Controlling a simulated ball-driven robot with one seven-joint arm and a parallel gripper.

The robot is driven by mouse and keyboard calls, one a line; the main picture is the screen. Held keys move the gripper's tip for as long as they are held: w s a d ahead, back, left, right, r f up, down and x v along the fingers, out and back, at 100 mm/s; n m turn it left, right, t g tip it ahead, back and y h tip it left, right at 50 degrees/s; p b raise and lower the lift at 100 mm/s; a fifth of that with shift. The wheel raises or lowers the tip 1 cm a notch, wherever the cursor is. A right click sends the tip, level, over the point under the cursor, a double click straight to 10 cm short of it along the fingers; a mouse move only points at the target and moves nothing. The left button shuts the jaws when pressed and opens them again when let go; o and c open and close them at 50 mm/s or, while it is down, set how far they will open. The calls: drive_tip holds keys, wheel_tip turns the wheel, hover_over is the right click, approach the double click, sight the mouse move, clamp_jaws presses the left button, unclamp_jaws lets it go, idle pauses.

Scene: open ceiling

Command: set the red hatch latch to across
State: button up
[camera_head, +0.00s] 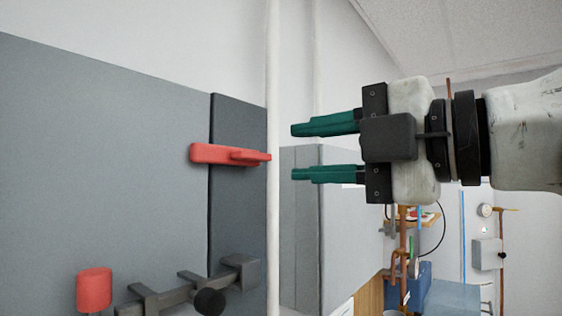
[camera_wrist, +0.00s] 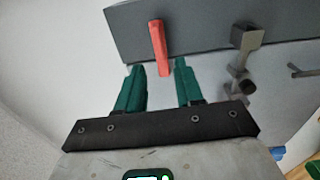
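The red hatch latch (camera_head: 225,154) is a bar on the grey hatch panel (camera_head: 110,150). In the head view it lies nearly level, reaching across the panel's dark edge strip (camera_head: 238,110). My gripper (camera_head: 292,152) is to the right of the latch, apart from it, with its two green fingers spread one above the other and nothing between them. In the wrist view the latch (camera_wrist: 159,46) shows beyond the fingertips of my gripper (camera_wrist: 157,65), between and ahead of them.
A dark metal bar with a round black knob (camera_head: 209,301) is below the latch, and a red cylinder (camera_head: 94,289) stands at lower left. A pale vertical pipe (camera_head: 273,220) runs beside the panel. Shelving with a blue bin (camera_head: 418,284) is at lower right.

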drive_tip(key=shift+v, duration=1.35)
